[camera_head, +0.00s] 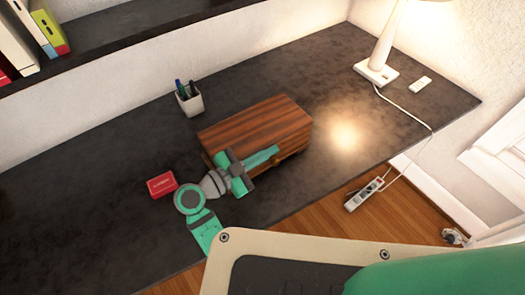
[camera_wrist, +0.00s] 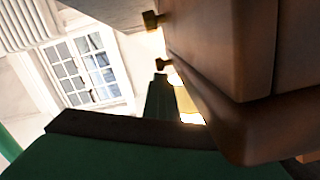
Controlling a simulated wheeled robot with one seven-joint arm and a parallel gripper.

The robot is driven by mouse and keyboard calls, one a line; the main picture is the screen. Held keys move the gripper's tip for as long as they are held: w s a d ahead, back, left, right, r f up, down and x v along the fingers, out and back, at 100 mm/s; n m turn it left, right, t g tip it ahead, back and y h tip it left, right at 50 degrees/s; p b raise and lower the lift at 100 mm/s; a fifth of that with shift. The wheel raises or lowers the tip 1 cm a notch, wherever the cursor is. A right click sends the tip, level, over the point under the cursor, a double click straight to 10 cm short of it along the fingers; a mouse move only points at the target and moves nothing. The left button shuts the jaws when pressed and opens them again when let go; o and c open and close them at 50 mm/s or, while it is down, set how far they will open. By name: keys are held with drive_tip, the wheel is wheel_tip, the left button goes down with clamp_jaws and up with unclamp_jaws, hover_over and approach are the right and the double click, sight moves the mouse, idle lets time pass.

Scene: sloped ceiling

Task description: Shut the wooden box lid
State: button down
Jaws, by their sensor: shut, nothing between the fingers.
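The wooden box (camera_head: 262,122), brown with dark stripes, sits on the dark desk. Its striped top lies over it in the head view; I cannot tell whether a small gap remains under the lid. My gripper (camera_head: 275,151) is shut and empty at the box's front side, its fingers pointing right along that side. In the wrist view the box (camera_wrist: 225,60) fills the right side, with two small brass fittings on it. The green gripper fingers (camera_wrist: 160,95) show close beside it. Part of the box's front is hidden by my gripper in the head view.
A red box (camera_head: 161,185) lies left of my gripper. A white pen cup (camera_head: 189,102) stands behind the box. A white lamp (camera_head: 378,70) and a small white remote (camera_head: 421,85) are at the back right. The desk right of the box is clear.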

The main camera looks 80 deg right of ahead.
drive_tip(key=shift+f, duration=0.3)
drive_tip(key=shift+r, duration=0.1)
drive_tip(key=w+a+r, duration=0.5)
drive_tip(key=w+a, duration=0.2)
drive_tip(key=shift+a, duration=0.4)
drive_tip(key=shift+w, duration=0.2)
